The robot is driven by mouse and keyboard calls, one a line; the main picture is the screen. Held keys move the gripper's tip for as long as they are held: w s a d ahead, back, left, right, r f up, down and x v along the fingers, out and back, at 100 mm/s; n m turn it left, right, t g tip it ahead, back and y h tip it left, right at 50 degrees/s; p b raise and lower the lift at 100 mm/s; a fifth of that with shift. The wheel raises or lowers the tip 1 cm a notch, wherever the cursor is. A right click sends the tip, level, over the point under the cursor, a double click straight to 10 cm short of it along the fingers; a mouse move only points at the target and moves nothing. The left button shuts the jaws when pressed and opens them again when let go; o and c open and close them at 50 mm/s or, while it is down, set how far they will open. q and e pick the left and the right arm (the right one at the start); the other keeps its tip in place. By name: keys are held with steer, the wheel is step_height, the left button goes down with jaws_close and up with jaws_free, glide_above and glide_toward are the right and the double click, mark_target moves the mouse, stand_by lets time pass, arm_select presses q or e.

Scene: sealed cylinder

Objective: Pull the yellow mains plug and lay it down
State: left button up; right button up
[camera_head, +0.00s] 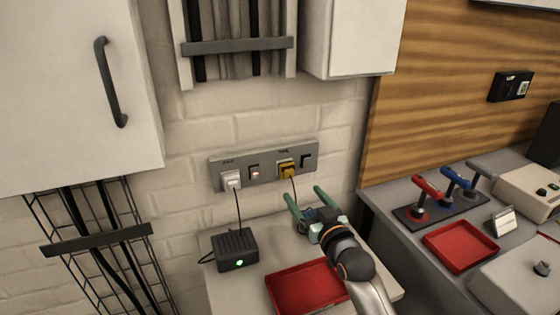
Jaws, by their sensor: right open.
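The yellow mains plug (287,172) sits in the right-hand socket of the grey wall socket panel (270,168). A dark cable hangs down from it. A switch (307,160) is beside it on the right. My right gripper (305,194) is open and empty, its two green fingers spread apart and pointing toward the wall. It is below the yellow plug and apart from it, above the back of the light worktop (219,292). My left gripper is not in view.
A white plug (232,180) sits in the left socket, near a red-lit switch. A black box (236,250) with a green light stands on the worktop. A red tray (300,288) lies beneath my right arm. Coloured levers (428,188) and another red tray (461,246) are on the right bench.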

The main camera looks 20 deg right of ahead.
mark_target(290, 175)
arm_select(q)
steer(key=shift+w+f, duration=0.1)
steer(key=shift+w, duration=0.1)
arm_select(e)
steer(key=shift+w+r, duration=0.15)
steer(key=shift+w, duration=0.3)
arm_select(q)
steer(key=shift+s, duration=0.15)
arm_select(e)
steer(key=shift+s, duration=0.1)
steer(key=w+b, duration=0.3)
steer(key=w, duration=0.2)
steer(key=shift+w+d, duration=0.2)
steer(key=shift+w, duration=1)
steer(key=shift+w+d, duration=0.1)
steer(key=shift+w, duration=0.75)
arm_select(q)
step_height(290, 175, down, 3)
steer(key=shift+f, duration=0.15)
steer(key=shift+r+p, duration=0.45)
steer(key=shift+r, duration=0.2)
